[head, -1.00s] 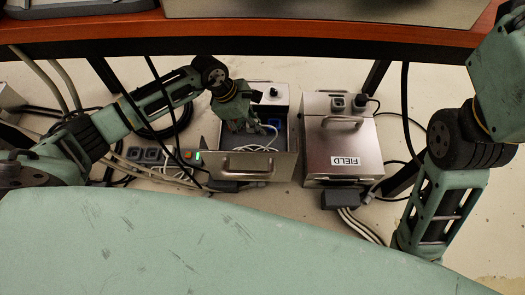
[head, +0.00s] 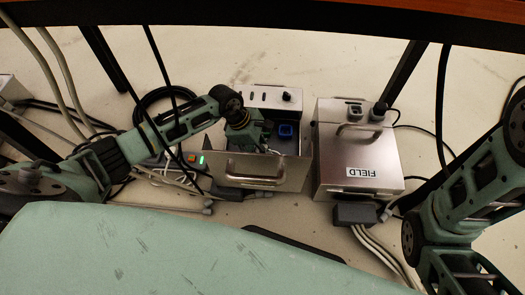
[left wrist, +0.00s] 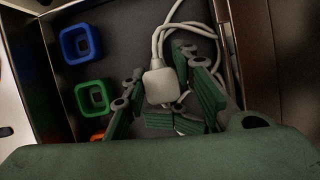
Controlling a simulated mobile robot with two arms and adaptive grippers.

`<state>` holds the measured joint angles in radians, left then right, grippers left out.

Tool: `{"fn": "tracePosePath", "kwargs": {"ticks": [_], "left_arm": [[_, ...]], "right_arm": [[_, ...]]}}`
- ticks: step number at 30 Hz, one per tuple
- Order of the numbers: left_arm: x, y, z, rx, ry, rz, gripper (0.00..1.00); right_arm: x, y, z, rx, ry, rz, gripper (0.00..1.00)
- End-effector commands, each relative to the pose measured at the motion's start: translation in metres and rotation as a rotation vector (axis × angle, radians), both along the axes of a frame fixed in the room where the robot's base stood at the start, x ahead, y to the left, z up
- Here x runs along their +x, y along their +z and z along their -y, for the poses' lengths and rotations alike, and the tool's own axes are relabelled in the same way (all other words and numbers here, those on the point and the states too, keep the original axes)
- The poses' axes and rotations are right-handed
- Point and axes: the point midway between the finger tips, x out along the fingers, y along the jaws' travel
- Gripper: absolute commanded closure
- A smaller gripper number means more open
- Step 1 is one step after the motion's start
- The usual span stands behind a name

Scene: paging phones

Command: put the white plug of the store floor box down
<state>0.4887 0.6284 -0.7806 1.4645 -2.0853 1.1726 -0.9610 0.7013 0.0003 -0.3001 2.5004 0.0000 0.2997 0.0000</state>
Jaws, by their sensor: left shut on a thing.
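The white plug (left wrist: 161,84), a small rounded block on a white cable (left wrist: 188,27), shows in the left wrist view between the fingers of my left gripper (left wrist: 163,104). The gripper is shut on it. In the head view my left gripper (head: 252,140) reaches down into the open steel floor box (head: 260,172), and the plug is hidden there. In the dark floor of that box are a blue square socket (left wrist: 82,44), also visible in the head view (head: 286,131), and a green square socket (left wrist: 94,97). My right gripper is out of view.
A closed steel box labelled FIELD (head: 355,160) stands just right of the open box. A power strip (head: 185,161) with a green light and tangled cables lies to the left. A black adapter (head: 354,213) is in front. Table legs and hanging cables surround the area.

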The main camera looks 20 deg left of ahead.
Motion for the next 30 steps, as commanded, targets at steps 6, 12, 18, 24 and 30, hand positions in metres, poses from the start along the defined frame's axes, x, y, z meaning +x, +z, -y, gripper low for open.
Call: {"fn": "tracePosePath", "kwargs": {"ticks": [6,12,18,24,30], "left_arm": [[0.0005,0.0013,0.0001,0.000,-0.001,0.001,1.00],[0.0005,-0.0019,-0.0001,0.000,0.000,0.001,0.69],[0.0003,-0.0020,-0.0001,0.000,0.000,0.001,0.51],[0.0002,-0.0019,0.0000,0.000,-0.001,0.001,0.44],[0.0003,-0.0006,0.0001,0.000,-0.001,0.001,0.44]], "right_arm": [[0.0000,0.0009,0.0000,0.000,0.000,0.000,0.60],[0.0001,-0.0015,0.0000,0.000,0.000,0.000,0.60],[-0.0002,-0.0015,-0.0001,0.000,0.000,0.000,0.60],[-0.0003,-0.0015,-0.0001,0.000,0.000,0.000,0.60],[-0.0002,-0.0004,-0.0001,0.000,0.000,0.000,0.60]]}}
